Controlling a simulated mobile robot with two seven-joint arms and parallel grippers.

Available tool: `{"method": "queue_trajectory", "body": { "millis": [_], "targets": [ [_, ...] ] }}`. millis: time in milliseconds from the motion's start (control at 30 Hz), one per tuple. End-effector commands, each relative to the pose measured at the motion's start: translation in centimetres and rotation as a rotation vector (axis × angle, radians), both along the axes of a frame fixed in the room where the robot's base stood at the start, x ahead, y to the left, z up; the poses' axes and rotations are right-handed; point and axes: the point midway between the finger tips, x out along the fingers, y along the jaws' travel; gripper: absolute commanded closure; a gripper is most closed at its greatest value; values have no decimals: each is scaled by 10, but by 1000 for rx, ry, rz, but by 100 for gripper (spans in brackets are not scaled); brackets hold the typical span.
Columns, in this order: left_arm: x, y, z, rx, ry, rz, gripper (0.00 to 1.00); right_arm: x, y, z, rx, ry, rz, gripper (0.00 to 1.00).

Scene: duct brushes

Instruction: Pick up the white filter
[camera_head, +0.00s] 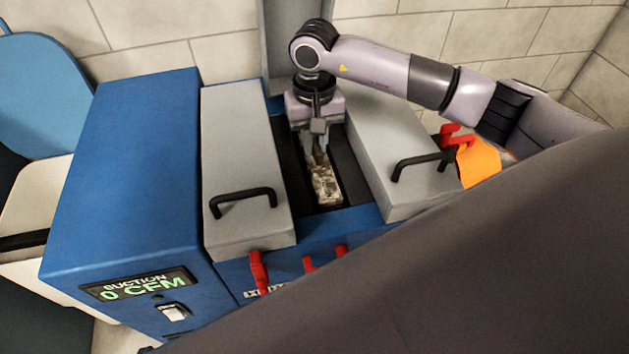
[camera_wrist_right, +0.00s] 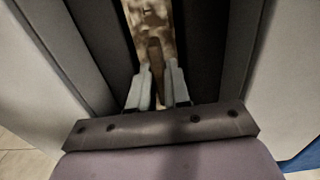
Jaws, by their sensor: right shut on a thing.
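The filter (camera_head: 325,187) is a narrow off-white piece with brown, dirty-looking patches. It sits in the dark slot between two grey covers of the blue machine. My right gripper (camera_head: 316,155) reaches down into the slot and is shut on the filter's far part. In the right wrist view the fingers (camera_wrist_right: 158,85) close around a thin brownish part of the filter (camera_wrist_right: 152,25), with its mottled surface beyond. The filter's lower sides are hidden in the slot. My left gripper is not in view.
Grey covers with black handles, left (camera_head: 240,150) and right (camera_head: 400,150), flank the slot closely. Red latches (camera_head: 258,270) line the blue front. An orange object (camera_head: 478,163) is at the right. A suction display (camera_head: 140,285) reads 0 CFM. A tiled wall stands behind.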

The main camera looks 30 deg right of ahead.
Motion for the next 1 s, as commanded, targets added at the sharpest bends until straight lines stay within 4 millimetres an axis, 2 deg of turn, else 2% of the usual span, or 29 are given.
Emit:
{"method": "queue_trajectory", "body": {
  "millis": [367,567,767,1000],
  "targets": [
    [0,-1,1,-3,-1,2,100,1,0,2,1,-3,0,100],
    [0,-2,2,-8,-1,6,100,1,0,17,0,-4,-1,100],
    [1,-3,4,-10,-2,7,100,1,0,52,1,-8,0,100],
    [0,-2,6,-9,-1,7,100,2,0,107,1,-8,0,100]
  ]
}}
